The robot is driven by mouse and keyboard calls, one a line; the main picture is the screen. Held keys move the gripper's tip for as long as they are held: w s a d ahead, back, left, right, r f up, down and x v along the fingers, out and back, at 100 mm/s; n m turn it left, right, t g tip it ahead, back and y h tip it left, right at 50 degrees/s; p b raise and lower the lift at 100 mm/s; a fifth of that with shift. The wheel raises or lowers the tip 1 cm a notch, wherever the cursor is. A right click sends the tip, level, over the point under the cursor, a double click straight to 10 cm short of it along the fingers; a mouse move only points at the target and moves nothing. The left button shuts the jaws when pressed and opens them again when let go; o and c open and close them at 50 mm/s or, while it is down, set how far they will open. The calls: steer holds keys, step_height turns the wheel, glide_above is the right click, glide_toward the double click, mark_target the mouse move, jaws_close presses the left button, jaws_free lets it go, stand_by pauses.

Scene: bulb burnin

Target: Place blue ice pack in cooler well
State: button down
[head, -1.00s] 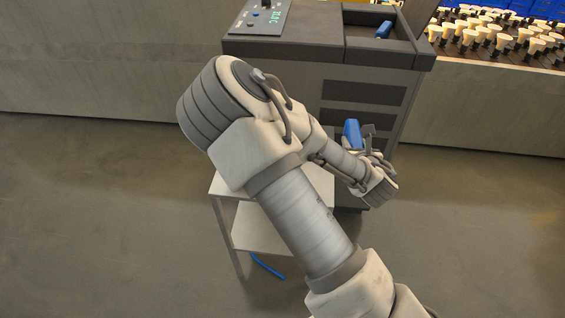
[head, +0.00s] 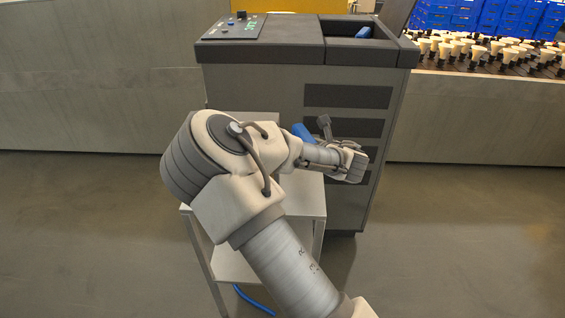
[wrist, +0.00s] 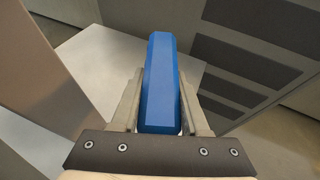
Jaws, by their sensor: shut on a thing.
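A blue ice pack (wrist: 160,85) is held between the two fingers of my gripper (wrist: 160,112) in the wrist view. In the head view the ice pack (head: 303,133) shows as a small blue piece behind my wrist, and my gripper (head: 325,130) is partly hidden by my arm. Both are in front of the dark cabinet's vented face, below its top. The cooler well (head: 350,45) is the recess in the cabinet top at the right. Another blue piece (head: 363,32) lies inside it at the far right. The well's floor is mostly hidden.
The grey cabinet (head: 260,85) has a control panel (head: 235,27) on its top left. A small light table (head: 310,195) stands in front of it, with a blue cable (head: 254,299) below. Rows of bulbs (head: 500,50) and blue crates (head: 480,15) are at the right.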

steer(key=w+a+f, duration=0.2)
steer(key=a, duration=0.1)
steer(key=w+a+f+b, duration=0.1)
steer(key=a, duration=0.1)
steer(key=shift+w+a+f, duration=0.1)
steer(key=shift+w+f, duration=0.05)
steer(key=shift+f, duration=0.15)
steer(key=shift+f+b, duration=0.6)
steer(key=shift+f, duration=1.35)
steer(key=shift+f, duration=0.15)
steer(key=shift+c, duration=2)
jaws_free()
steer(key=shift+f, duration=0.1)
